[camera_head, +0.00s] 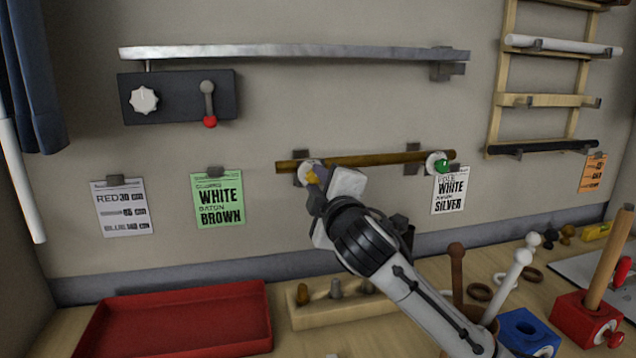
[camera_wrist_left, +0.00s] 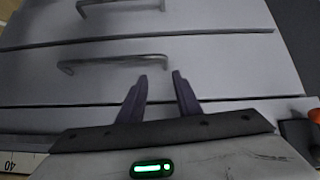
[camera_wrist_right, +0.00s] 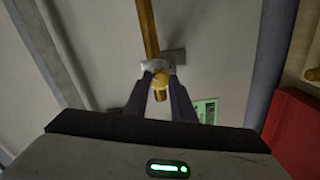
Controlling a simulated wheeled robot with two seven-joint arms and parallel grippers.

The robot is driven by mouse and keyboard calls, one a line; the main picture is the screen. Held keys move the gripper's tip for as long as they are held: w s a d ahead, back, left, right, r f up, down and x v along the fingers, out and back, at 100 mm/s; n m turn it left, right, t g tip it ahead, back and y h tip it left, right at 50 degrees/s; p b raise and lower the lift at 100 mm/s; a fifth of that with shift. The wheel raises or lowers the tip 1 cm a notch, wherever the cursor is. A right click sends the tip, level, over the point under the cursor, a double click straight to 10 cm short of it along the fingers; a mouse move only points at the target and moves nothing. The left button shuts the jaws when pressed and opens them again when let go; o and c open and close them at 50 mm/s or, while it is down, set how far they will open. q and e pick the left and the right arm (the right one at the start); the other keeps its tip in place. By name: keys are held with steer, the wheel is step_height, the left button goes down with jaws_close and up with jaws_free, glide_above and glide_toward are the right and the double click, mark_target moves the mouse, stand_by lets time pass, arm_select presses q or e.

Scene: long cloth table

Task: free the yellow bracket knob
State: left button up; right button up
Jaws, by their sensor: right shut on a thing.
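A brown baton (camera_head: 360,160) lies level across two wall brackets and also shows in the right wrist view (camera_wrist_right: 147,25). The left bracket (camera_head: 308,170) has the yellow knob (camera_head: 312,177); the right bracket (camera_head: 434,164) has a green knob (camera_head: 443,166). My right gripper (camera_head: 318,184) is at the left bracket, shut on the yellow knob, which shows between its fingertips in the right wrist view (camera_wrist_right: 160,80). The gripper partly hides knob and bracket in the head view. My left gripper (camera_wrist_left: 160,77) is open and empty in front of grey drawers (camera_wrist_left: 160,70), outside the head view.
A red tray (camera_head: 180,325), a wooden block with pegs (camera_head: 340,308) and a blue block (camera_head: 527,333) stand on the table below. A silver bar (camera_head: 300,52) and a dark box with dial and lever (camera_head: 180,97) are above. Cards hang below the brackets, including a green one (camera_head: 218,200).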

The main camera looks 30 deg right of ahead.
steer(key=shift+n, duration=1.9)
steer(key=o, duration=1.1)
steer(key=shift+c, duration=0.2)
steer(key=b+v, duration=0.1)
steer(key=v, duration=0.9)
steer(key=shift+s, duration=0.2)
